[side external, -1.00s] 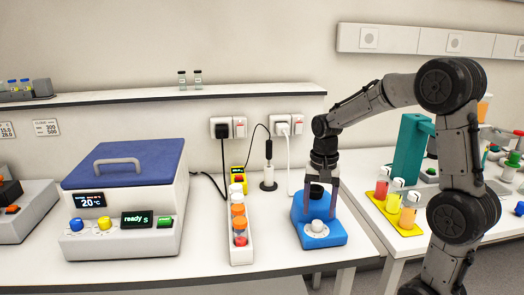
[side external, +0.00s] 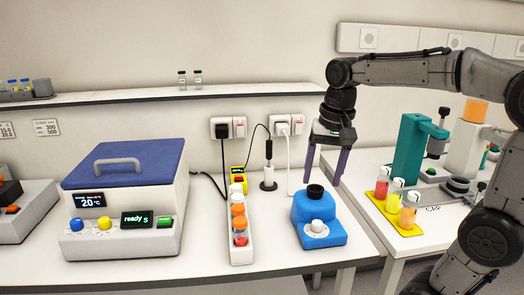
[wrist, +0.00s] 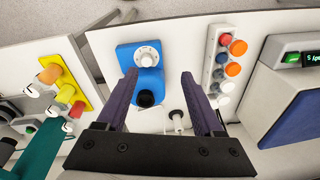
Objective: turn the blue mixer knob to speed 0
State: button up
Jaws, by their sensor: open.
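The blue mixer (side external: 318,222) stands near the front right of the bench, with a black cup on top. Its white knob (side external: 316,225) is on the sloped front. The wrist view shows the mixer (wrist: 125,57) and its knob (wrist: 147,57) with dial marks around it; the setting is too small to read. My gripper (side external: 326,176) is above and behind the mixer, fingers pointing down, apart and empty. In the wrist view the open fingers (wrist: 160,82) lie either side of the mixer's black cup (wrist: 145,98), with the knob beyond their tips.
A white rack (side external: 241,248) of capped vials stands left of the mixer. A white machine with a blue lid (side external: 125,163) is further left. A yellow tray (side external: 398,220) with bottles and a teal stand (side external: 408,150) are on the right table. Cables hang behind.

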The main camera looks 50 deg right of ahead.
jog(key=s+a+f+n+t, duration=0.4)
jog(key=s+a+f+n, duration=0.2)
jog(key=s+a+n, duration=0.35)
jog(key=w+d+r+n+g, duration=0.1)
jog(key=w+r+n, duration=0.3)
jog(key=n, duration=0.5)
jog(key=w+d+r+n, duration=0.1)
jog(key=w+r+n, duration=0.2)
jog(key=r+n, duration=0.45)
jog(key=w+n+g, duration=0.2)
jog(key=w+n, duration=0.8)
jog(key=w, duration=0.3)
jog(key=shift+w+f+n, duration=0.2)
jog(key=shift+w+n, duration=0.05)
jog(key=shift+n, duration=0.15)
